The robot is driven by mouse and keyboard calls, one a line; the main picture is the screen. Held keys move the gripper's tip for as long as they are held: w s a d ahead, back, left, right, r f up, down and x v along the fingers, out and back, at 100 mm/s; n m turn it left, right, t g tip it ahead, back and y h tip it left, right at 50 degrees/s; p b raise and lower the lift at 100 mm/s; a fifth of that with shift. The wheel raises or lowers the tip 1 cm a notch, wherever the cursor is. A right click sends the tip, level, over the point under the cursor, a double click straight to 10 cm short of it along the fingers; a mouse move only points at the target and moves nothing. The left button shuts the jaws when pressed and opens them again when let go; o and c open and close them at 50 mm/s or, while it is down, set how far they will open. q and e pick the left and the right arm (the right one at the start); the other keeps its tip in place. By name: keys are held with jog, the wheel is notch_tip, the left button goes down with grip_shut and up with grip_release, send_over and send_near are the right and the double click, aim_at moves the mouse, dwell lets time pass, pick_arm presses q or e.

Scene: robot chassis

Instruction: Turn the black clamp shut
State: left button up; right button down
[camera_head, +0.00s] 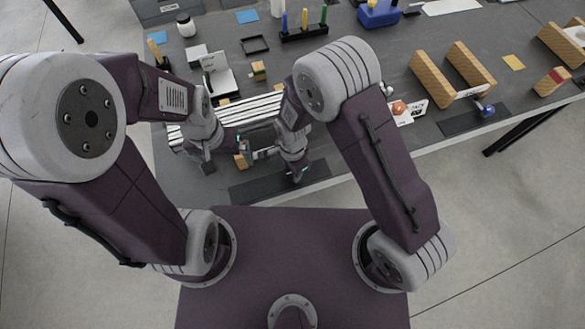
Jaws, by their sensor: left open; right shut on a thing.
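Both grippers are over the near edge of the grey worktable (400,60), beside a stack of pale slotted rails (255,107). My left gripper (226,153) is open, at the left of the work spot, near a small wooden block (241,161). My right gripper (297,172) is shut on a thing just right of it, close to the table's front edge. A small dark and silver part (264,153) lies between the two grippers. I cannot tell whether it is the black clamp. My wrists and fingers hide much of this spot, so the clamp's position cannot be made out.
A dark mat (255,188) lies at the table's front edge. Behind stand a black holder with coloured handles (304,33), a blue bin (379,13) and a black tray (254,44). Wooden racks (430,77) stand at the right. Both forearms crowd the middle.

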jog(key=shift+m, duration=0.3)
jog(key=c, duration=0.9)
grip_release()
jog(key=shift+a, duration=0.1)
notch_tip(320, 180, up, 9)
jog(key=shift+r, duration=0.1)
